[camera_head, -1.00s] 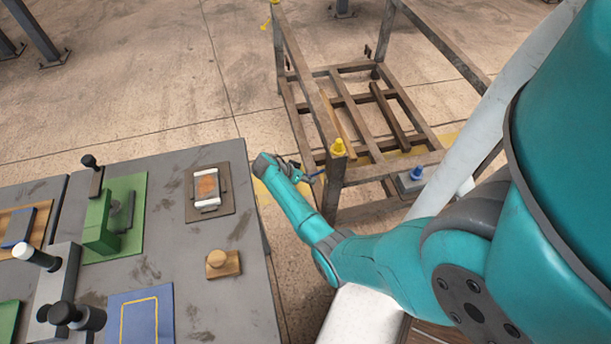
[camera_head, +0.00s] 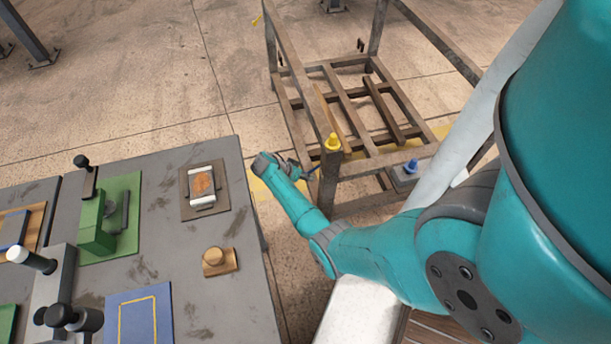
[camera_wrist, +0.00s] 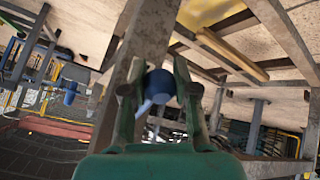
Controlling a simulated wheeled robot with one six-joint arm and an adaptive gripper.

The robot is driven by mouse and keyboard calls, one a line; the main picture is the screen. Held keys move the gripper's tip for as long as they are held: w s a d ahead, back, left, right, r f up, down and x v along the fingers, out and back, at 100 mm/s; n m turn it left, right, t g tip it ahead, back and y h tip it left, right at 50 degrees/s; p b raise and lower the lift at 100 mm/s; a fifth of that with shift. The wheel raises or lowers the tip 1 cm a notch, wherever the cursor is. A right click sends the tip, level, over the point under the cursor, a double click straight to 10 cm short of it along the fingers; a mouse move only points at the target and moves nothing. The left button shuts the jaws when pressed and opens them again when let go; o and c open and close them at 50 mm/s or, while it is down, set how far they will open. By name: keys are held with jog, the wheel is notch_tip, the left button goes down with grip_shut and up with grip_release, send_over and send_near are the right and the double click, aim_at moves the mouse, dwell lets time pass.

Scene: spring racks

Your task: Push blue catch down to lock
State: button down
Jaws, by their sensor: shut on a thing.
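The rack (camera_head: 327,185) is a rusty metal frame with a yellow-capped corner post. In the wrist view, a round blue catch (camera_wrist: 160,82) with a pale stem sits against a grey-brown post, between the two fingers of my gripper (camera_wrist: 159,92). The fingers are closed on it from both sides. In the head view, my gripper (camera_head: 298,167) is low beside the near left post, where only a small bit of blue shows. A second blue catch (camera_head: 411,167) stands on a grey block at the rack's right side. Whether the held catch is locked cannot be told.
A grey workbench (camera_head: 240,300) at left carries a green fixture (camera_head: 97,225), a wooden knob (camera_head: 213,256), a small framed plate (camera_head: 203,188) and a blue mat (camera_head: 122,320). The rack's bars stand close around my gripper. Floor beyond is open.

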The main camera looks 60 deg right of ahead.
jog(key=c, duration=0.8)
grip_release()
jog(key=shift+c, duration=0.2)
notch_tip(320, 180, up, 10)
